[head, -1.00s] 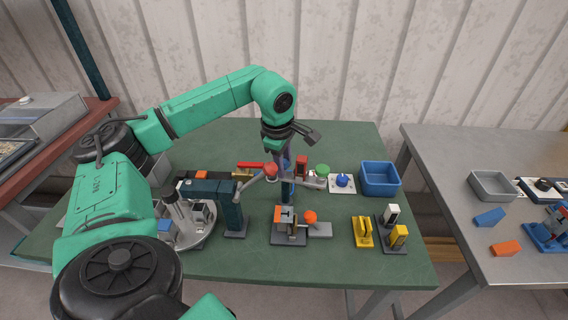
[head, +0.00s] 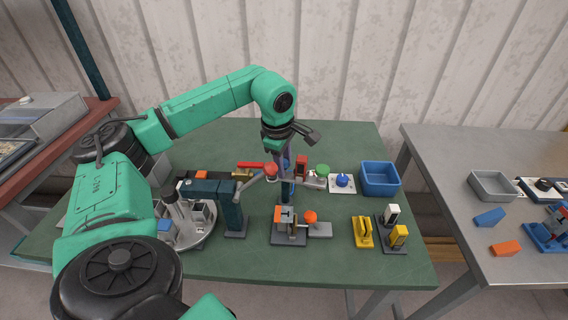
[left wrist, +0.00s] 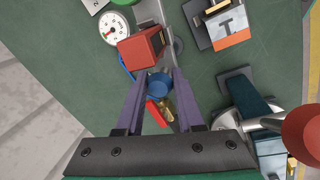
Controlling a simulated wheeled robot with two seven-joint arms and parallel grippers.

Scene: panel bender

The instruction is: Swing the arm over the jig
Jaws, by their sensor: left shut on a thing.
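My left gripper (head: 286,172) is over the middle of the green table, pointing down. In the left wrist view, its two purple fingers (left wrist: 156,88) are shut on a blue round handle (left wrist: 158,85). A grey bar (left wrist: 148,12) runs away from near the handle, and in the head view the bar (head: 312,183) reaches right. How handle and bar join is hidden. The jig (head: 289,232), a dark base with an orange-and-white part, stands in front of the gripper; it also shows in the left wrist view (left wrist: 222,22). My right gripper is not in view.
A dark teal press (head: 233,212) with a red-ball lever (head: 270,171) stands close left. A red block (left wrist: 140,46), gauge (left wrist: 113,29) and brass valve (left wrist: 168,109) are near the fingers. A blue bin (head: 380,178) and yellow parts (head: 362,232) are right. The front table edge is clear.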

